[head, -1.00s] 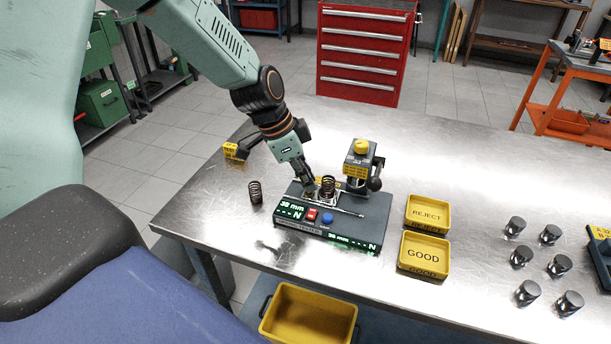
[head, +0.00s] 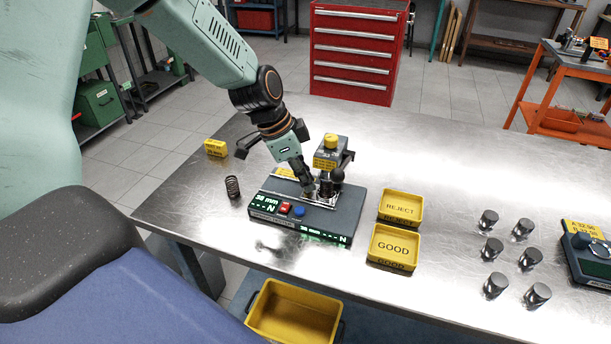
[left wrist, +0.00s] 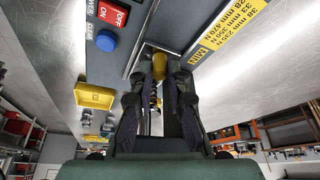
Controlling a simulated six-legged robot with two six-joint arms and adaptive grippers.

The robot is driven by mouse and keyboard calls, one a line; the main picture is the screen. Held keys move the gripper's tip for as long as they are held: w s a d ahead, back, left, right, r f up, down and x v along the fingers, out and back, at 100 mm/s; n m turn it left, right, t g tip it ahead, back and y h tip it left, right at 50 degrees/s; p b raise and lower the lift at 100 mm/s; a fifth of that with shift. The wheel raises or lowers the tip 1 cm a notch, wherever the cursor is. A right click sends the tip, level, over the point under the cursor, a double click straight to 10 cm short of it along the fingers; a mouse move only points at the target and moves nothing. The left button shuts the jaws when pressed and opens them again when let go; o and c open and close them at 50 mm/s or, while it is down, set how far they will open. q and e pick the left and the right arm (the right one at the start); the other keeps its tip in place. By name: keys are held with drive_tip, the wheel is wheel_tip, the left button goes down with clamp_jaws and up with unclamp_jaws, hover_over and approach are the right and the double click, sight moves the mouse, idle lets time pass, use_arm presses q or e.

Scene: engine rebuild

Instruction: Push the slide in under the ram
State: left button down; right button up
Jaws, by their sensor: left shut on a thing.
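The spring tester (head: 262,205) stands on the steel bench, with a red button, a blue button and green displays on its front. Its ram head (head: 331,150) with a yellow cap rises at the back right. My left gripper (head: 308,192) is down at the bright slide track (head: 322,203), left of the ram column, shut on the slide. A yellow rounded piece (left wrist: 160,66) shows between the fingers in the left wrist view. The fingers hide most of the slide and its spring, so I cannot tell how far under the ram they sit. My right gripper is out of view.
A loose dark spring (head: 233,187) stands left of the tester. Yellow REJECT (head: 401,207) and GOOD (head: 394,247) trays lie to its right, with several metal cylinders (head: 491,250) beyond. A yellow bin (head: 295,312) sits below the bench's front edge. Bench between trays and cylinders is clear.

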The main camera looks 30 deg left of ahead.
use_arm(q)
drive_tip(key=shift+s+d, duration=0.1)
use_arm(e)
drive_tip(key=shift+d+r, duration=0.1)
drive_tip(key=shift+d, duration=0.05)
use_arm(q)
drive_tip(key=c, duration=1.7)
unclamp_jaws()
drive_tip(key=o, duration=0.4)
drive_tip(key=shift+d, duration=0.15)
drive_tip(key=shift+a, duration=0.25)
drive_tip(key=shift+r, duration=0.45)
drive_tip(key=v, duration=1.1)
drive_tip(key=shift+s+a, duration=0.15)
